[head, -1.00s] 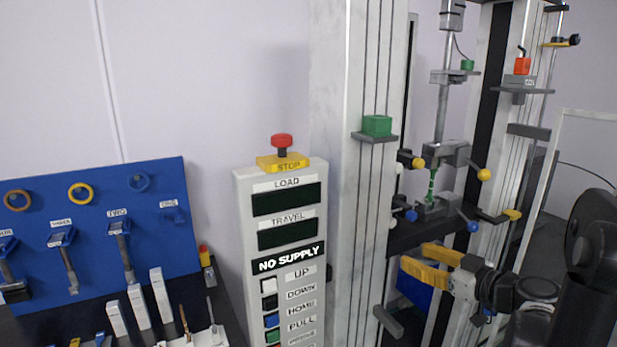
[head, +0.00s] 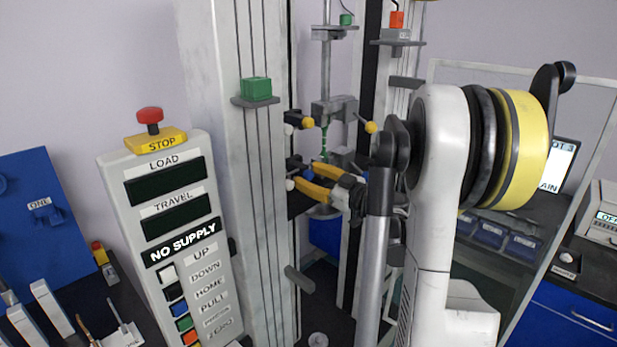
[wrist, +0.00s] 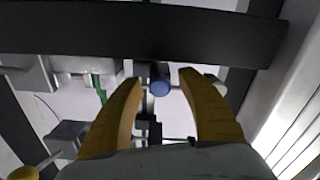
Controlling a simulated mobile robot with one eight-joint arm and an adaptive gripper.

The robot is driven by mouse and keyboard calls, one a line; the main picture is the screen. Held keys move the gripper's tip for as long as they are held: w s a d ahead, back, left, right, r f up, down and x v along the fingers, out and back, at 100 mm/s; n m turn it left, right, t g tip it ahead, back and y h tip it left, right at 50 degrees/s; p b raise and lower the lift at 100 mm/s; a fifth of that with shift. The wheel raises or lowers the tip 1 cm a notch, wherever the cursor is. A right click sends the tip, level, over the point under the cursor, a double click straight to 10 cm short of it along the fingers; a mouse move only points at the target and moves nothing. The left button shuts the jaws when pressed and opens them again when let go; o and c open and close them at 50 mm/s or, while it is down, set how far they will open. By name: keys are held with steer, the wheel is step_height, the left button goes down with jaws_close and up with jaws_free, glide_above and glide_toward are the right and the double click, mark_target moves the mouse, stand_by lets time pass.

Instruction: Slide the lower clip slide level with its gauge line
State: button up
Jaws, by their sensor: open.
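The lower clip slide, a dark block with a blue round end (head: 310,161), sits on the machine's left upright, below a similar dark clip with a yellow end (head: 307,123). In the wrist view a blue round end (wrist: 160,86), apparently the lower clip's, shows between my fingertips. My gripper (head: 308,178) is open, its yellow fingers just below and beside the lower clip in the head view. In the wrist view the fingers (wrist: 160,78) stand on both sides of the blue end, with gaps. I cannot make out the gauge line.
A control panel (head: 172,220) reading NO SUPPLY, with a red stop button (head: 150,116), stands left of the machine. A green block (head: 256,89) sits on a bracket on the left upright. A dark crossbeam (wrist: 150,28) spans the top of the wrist view.

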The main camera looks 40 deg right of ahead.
jaws_close()
steer(key=shift+r, duration=0.1)
step_height(320, 180, up, 4)
steer(key=p, duration=0.2)
steer(key=shift+r+p, duration=0.15)
steer(key=shift+p, duration=0.2)
